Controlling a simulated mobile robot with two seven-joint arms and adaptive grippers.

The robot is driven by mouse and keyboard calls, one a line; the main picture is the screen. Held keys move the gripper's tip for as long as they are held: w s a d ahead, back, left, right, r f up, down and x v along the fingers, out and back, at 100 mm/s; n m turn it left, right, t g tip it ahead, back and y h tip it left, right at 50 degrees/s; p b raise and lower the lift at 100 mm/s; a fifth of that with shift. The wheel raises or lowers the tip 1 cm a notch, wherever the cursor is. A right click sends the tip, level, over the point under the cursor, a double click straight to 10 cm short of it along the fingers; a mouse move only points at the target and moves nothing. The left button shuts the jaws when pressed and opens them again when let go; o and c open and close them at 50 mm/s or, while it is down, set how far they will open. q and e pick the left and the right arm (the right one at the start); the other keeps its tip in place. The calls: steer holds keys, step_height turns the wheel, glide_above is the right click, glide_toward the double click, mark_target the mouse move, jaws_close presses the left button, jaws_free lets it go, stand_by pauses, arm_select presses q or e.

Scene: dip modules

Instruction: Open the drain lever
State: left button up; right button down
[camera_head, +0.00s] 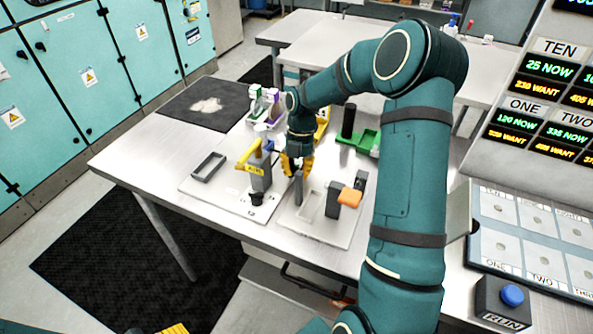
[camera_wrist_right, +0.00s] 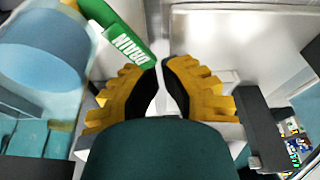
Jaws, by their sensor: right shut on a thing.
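The green drain lever (camera_wrist_right: 122,34), with white DRAIN lettering, runs in from the upper left of the right wrist view. Its near end lies at the fingertips of my right gripper (camera_wrist_right: 161,78), which is shut on it; the exact contact is partly hidden by the left finger. In the head view my right gripper (camera_head: 297,162) is low over the table, right above a grey post (camera_head: 298,189), and hides the green lever there. Only a yellow bit of my left gripper (camera_head: 173,329) shows at the bottom edge, so its fingers cannot be judged.
A yellow lever (camera_head: 249,152) on a grey block stands just left of the right gripper. An orange piece (camera_head: 350,197) and a green holder (camera_head: 358,141) stand to its right. A bottle rack (camera_head: 264,107) is behind. The table's left front (camera_head: 130,165) is clear.

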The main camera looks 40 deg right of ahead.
mark_target(315, 177)
steer(key=shift+s+d+p, duration=0.2)
steer(key=shift+d+p, duration=0.2)
steer(key=shift+d, duration=0.2)
steer(key=shift+s+d+p, duration=0.2)
steer(key=shift+d+p, duration=0.55)
steer(key=shift+d, duration=0.75)
steer(key=shift+s, duration=0.15)
steer(key=shift+s+d+p, duration=0.35)
steer(key=shift+s+d, duration=0.1)
